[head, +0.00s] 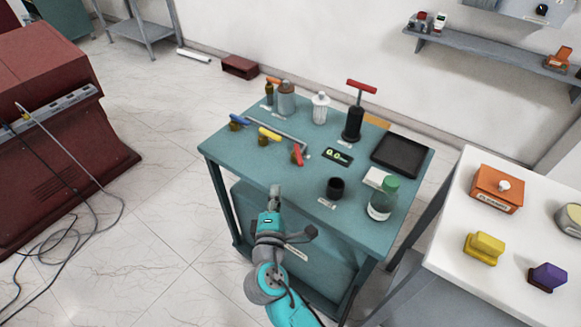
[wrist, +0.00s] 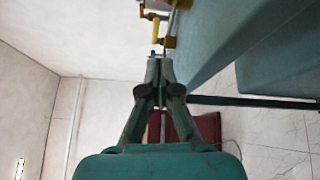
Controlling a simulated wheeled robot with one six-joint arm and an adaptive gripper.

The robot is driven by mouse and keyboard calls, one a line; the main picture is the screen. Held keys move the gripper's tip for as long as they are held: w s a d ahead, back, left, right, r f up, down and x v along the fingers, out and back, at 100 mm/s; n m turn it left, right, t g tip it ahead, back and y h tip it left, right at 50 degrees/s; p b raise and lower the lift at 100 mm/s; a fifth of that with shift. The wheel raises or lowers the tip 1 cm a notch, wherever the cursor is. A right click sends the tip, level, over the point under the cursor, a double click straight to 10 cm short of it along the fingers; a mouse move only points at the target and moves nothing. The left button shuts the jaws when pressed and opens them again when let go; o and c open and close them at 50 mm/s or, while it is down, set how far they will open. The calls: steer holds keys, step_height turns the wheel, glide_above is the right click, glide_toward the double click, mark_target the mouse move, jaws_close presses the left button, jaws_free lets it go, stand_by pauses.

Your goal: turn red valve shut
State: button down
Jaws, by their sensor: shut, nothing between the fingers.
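The red valve handle (head: 298,153) sits on a small brass-coloured body on the teal table (head: 262,172). It is the rightmost of three valves, beside the yellow one (head: 269,134) and the blue one (head: 239,120). My gripper (head: 274,190) is shut and empty by the table's near edge, below the red valve in the head view and apart from it. In the wrist view my gripper (wrist: 158,62) points toward the yellow valve handle (wrist: 156,32).
A black pump with a red T-handle (head: 353,122), a black tray (head: 401,155), a black cup (head: 335,188) and a green-capped jar (head: 382,200) stand on the table. A white table (head: 450,240) is at the right.

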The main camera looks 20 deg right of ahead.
mark_target(298, 156)
steer(key=w+d, duration=0.1)
steer(key=w, duration=0.1)
steer(key=w+d+m, duration=0.1)
steer(key=w, duration=0.2)
steer(key=w+m, duration=0.1)
steer(key=w, duration=0.2)
steer(key=shift+w+d+r, duration=0.1)
steer(key=shift+d+r, duration=0.15)
steer(key=shift+d, duration=0.15)
steer(key=d, duration=0.3)
steer(key=shift+w, duration=0.1)
steer(key=shift+d, duration=0.6)
